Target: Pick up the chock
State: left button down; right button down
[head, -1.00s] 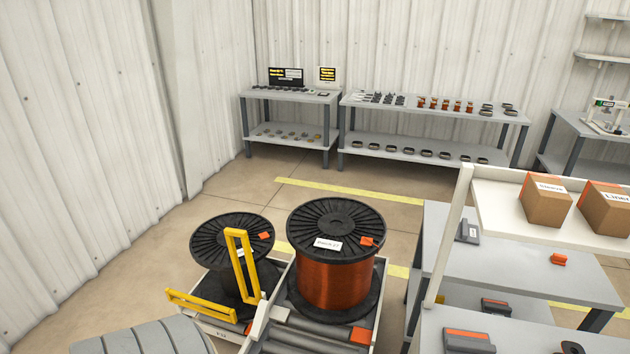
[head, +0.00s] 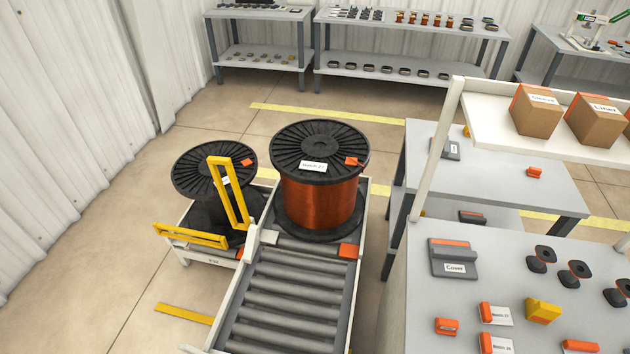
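A yellow wedge-shaped block (head: 543,311) lies on the grey bench at the lower right and looks like a chock. Neither of my grippers shows in the head view.
The near grey bench (head: 400,325) also holds a grey-orange device (head: 453,257), small black spools (head: 541,258) and labelled orange pieces. A roller cart (head: 290,295) stands left of it. A second black spool (head: 213,170) sits behind yellow bars. Floor at lower left is mostly clear.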

aim_at(545, 313)
jog(key=z, duration=1.75)
